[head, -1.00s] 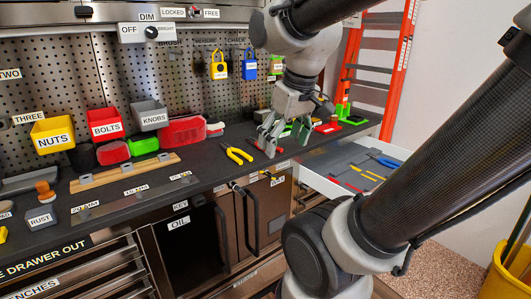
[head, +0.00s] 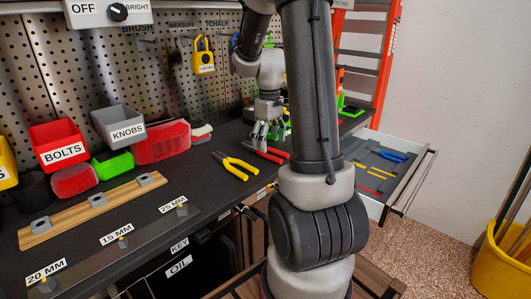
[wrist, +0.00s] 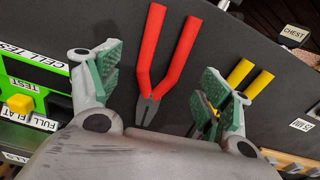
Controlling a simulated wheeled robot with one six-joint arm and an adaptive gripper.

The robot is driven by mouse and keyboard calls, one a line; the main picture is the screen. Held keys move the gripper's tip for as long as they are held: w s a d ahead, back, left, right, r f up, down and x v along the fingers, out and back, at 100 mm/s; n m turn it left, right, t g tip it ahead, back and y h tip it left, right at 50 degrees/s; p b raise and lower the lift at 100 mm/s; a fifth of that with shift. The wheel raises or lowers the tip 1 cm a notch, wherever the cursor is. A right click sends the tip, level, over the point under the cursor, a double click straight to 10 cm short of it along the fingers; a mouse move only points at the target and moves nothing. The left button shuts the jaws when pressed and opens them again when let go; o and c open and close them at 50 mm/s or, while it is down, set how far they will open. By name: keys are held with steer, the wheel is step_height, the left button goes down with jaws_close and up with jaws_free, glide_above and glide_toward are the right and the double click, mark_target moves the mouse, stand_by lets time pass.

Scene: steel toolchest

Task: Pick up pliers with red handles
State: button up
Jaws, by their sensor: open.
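The pliers with red handles (wrist: 163,60) lie on the dark worktop, their dark jaws toward my gripper and their handles pointing away. In the wrist view they sit between the two green-padded fingers of my gripper (wrist: 165,80), which are spread apart and hold nothing. In the head view the red pliers (head: 266,151) lie just below my gripper (head: 266,138), partly hidden by it and my arm.
Pliers with yellow handles (head: 237,165) lie close by; in the wrist view they (wrist: 246,78) are partly behind the right finger. A red bin (head: 58,143) and a wooden rail (head: 90,215) are further left. An open drawer (head: 385,175) holds tools at right.

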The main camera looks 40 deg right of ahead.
steer(key=shift+s+f, duration=0.1)
steer(key=shift+f, duration=1.35)
steer(key=c, duration=1.2)
